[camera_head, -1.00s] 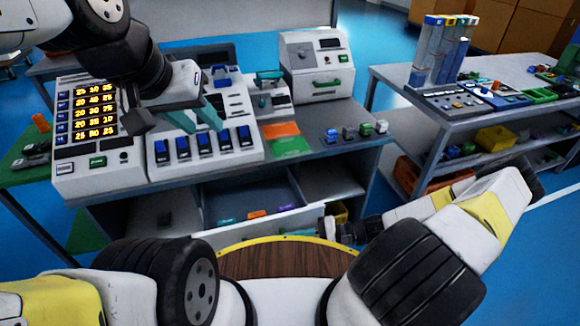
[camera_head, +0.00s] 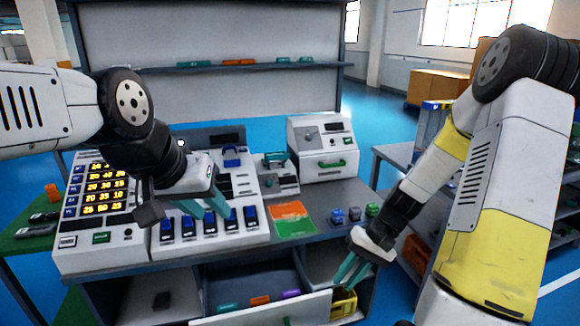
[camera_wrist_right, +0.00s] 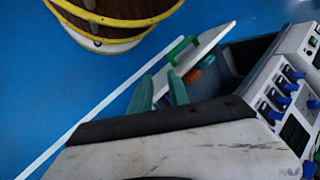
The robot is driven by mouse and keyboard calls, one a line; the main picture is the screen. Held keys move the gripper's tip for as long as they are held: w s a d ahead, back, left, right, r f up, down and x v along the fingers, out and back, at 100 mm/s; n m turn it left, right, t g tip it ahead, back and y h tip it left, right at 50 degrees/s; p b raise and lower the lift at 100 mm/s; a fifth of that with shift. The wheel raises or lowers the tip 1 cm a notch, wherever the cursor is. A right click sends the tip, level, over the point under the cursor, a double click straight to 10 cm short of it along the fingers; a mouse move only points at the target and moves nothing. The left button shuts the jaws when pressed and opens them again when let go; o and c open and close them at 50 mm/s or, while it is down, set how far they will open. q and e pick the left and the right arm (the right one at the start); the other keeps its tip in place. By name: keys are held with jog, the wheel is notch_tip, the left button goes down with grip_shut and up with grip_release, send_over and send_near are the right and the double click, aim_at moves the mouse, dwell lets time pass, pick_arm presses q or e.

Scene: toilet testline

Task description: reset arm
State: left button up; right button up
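My left gripper (camera_head: 203,204) hangs over the white console with blue switches (camera_head: 205,232), its two teal fingers apart and nothing between them. Whether the fingers touch the console I cannot tell. My right gripper (camera_head: 350,272) points down in front of the bench's right part, beside the pulled-out drawer (camera_head: 265,310). Its teal fingers are apart and empty; they also show in the right wrist view (camera_wrist_right: 158,93), near the drawer's green handle (camera_wrist_right: 183,50).
The drawer holds several small coloured pieces. A white box with a green handle (camera_head: 322,150), an orange-green mat (camera_head: 292,220) and small blocks (camera_head: 355,214) stand on the bench. A lit number panel (camera_head: 105,185) is at left. A second table (camera_head: 395,155) stands at right.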

jog(key=s+r+t+h, duration=0.2)
jog(key=s+r+t, duration=0.2)
jog(key=r, duration=0.9)
jog(key=s+r+n+t+h, duration=0.1)
jog(key=s+r+t, duration=0.3)
jog(key=r, duration=1)
jog(key=shift+s+n+h, duration=0.3)
jog(key=shift+s+h, duration=0.2)
